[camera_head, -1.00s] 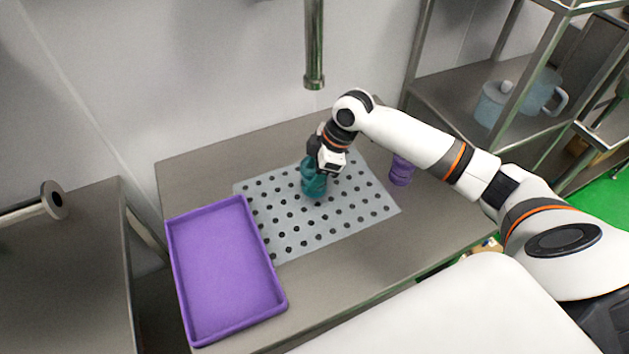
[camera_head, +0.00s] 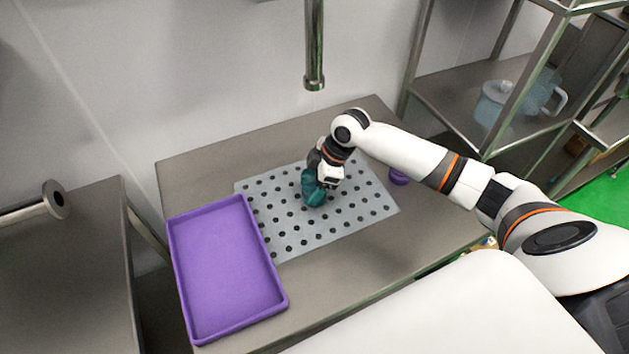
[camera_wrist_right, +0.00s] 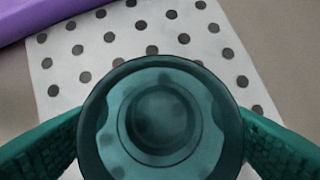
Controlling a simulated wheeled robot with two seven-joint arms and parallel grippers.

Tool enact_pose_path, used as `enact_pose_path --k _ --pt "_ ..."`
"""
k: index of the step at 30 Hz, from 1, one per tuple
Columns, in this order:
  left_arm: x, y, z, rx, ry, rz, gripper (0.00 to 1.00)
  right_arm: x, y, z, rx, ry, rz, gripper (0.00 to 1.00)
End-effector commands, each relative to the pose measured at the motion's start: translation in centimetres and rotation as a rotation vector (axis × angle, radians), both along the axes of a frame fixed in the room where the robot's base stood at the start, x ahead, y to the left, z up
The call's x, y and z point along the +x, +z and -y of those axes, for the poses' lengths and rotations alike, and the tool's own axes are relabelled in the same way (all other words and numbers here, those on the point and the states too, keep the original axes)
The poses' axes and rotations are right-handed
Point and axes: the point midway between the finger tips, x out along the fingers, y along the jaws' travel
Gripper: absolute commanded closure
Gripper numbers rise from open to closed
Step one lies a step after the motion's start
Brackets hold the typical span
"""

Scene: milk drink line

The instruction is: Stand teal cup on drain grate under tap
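The teal cup (camera_head: 312,193) is at the middle of the grey perforated drain grate (camera_head: 290,234), below the metal tap (camera_head: 314,50) in the head view. I cannot tell whether its base touches the grate. My right gripper (camera_head: 323,179) is at the cup from above, partly hiding it. In the right wrist view the round teal cup (camera_wrist_right: 160,118) fills the middle, with a finger against each side. The gripper looks shut on it. The perforated grate (camera_wrist_right: 125,35) shows behind it. My left gripper is not in view.
A purple tray (camera_head: 225,265) lies left of the grate. A purple object (camera_head: 399,178) stands right of the grate, partly hidden by my right arm. A metal rack (camera_head: 465,105) with a pale blue jug (camera_head: 541,95) is at the right. The counter's front is clear.

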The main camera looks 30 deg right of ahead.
Motion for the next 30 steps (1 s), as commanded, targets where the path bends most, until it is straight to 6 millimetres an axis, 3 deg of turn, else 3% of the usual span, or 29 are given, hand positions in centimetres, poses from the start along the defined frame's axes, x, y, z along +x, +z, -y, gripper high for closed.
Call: enact_pose_path --k 8,21,30 --pt "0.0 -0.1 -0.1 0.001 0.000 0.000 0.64 -0.1 1.1 0.4 -0.003 -0.002 0.003 0.25" --pt "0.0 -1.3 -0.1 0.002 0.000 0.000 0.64 -1.6 9.2 3.4 -0.001 0.000 0.003 0.25" --pt "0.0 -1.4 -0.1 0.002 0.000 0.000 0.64 -2.0 11.4 4.1 0.001 0.000 0.000 0.25"
